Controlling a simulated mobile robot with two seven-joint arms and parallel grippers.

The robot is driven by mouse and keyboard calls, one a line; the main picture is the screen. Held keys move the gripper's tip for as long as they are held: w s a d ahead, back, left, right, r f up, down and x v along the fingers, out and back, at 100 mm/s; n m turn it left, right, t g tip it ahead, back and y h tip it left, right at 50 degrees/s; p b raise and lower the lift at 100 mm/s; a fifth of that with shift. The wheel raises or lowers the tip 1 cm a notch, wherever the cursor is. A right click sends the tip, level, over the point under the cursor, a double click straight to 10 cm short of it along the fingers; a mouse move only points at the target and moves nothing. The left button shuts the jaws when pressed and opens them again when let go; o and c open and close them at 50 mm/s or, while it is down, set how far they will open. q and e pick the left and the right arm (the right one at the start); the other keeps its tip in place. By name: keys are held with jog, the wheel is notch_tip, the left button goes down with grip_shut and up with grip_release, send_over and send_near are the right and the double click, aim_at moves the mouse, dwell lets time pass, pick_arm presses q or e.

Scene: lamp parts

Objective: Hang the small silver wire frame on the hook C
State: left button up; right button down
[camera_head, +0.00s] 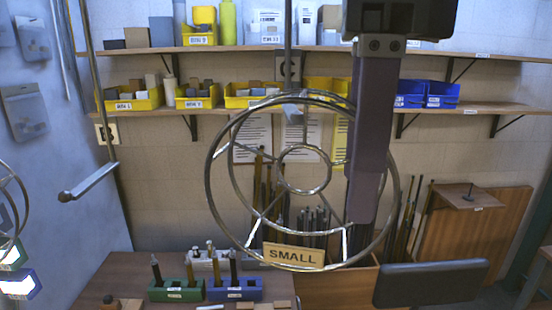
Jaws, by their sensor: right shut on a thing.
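The small silver wire frame (208,187) is in the middle of the head view. It has round rings joined by spokes, and a tag reading SMALL at its lower edge. My right gripper (362,205) comes down from the top right, shut on the frame's right side; the grip itself is partly hidden. A metal hook on a rod (288,40) hangs from above, its end (293,114) showing inside the frame's upper part. I cannot tell whether they touch. Another rod hook (88,184) is at the left. No letter C is readable on either. My left gripper is not in view.
Another wire ring (12,190) shows at the left edge. Two wall shelves (290,110) with yellow and blue bins are behind. A bench (115,275) below carries green and blue tool blocks. A dark panel (430,283) is at the lower right.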

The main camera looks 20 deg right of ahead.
jog(key=w+d+f+b, duration=0.1)
jog(key=w+f, duration=0.1)
jog(key=w, duration=0.3)
jog(key=shift+w+d, duration=0.35)
jog(key=shift+w, duration=0.05)
dwell(0.3)
dwell(0.4)
jog(key=shift+c, duration=2.2)
grip_release()
jog(key=shift+s, duration=0.1)
jog(key=o, duration=0.4)
jog(key=shift+r, duration=0.1)
